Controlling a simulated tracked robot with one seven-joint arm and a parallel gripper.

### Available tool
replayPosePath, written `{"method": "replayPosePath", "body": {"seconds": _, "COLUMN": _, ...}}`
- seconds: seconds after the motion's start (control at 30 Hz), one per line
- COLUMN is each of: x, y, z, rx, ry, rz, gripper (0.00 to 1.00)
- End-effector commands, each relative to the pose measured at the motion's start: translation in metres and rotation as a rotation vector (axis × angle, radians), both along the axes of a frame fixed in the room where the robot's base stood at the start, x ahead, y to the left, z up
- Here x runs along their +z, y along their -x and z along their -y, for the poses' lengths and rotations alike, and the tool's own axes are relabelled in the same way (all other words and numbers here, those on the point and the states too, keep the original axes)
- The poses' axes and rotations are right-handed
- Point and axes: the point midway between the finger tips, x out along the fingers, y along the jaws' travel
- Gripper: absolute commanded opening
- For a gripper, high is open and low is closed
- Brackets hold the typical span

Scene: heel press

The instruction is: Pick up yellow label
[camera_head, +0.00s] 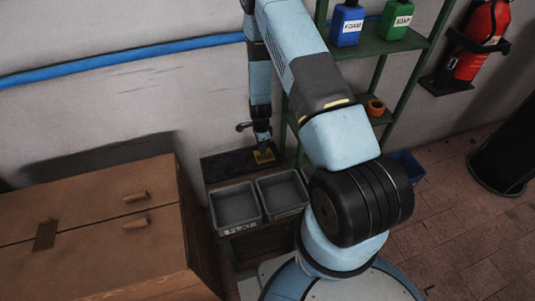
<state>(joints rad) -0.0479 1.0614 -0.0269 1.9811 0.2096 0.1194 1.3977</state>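The yellow label (264,157) is a small flat yellow piece on the dark top (226,166) of the low bench against the wall. My gripper (263,148) points down right at the label and covers part of it from view. The fingers are small and dark here. I cannot tell whether they touch the label, or whether they are open or shut.
Two grey bins (236,205) (282,194) stand in front of the dark top; the left one reads "FLAT". A green shelf (378,45) with bottles rises at right. A fire extinguisher (482,40) hangs on the wall.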

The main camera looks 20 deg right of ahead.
Motion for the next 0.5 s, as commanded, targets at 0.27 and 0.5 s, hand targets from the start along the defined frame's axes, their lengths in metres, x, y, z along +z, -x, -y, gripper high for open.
{"method": "replayPosePath", "body": {"seconds": 0.27, "x": 0.0002, "y": 0.0001, "z": 0.0000, "rx": 0.000, "ry": 0.000, "rz": 0.000, "gripper": 0.07}}
{"method": "replayPosePath", "body": {"seconds": 0.5, "x": 0.0003, "y": -0.0001, "z": 0.0000, "rx": 0.000, "ry": 0.000, "rz": 0.000, "gripper": 0.00}}
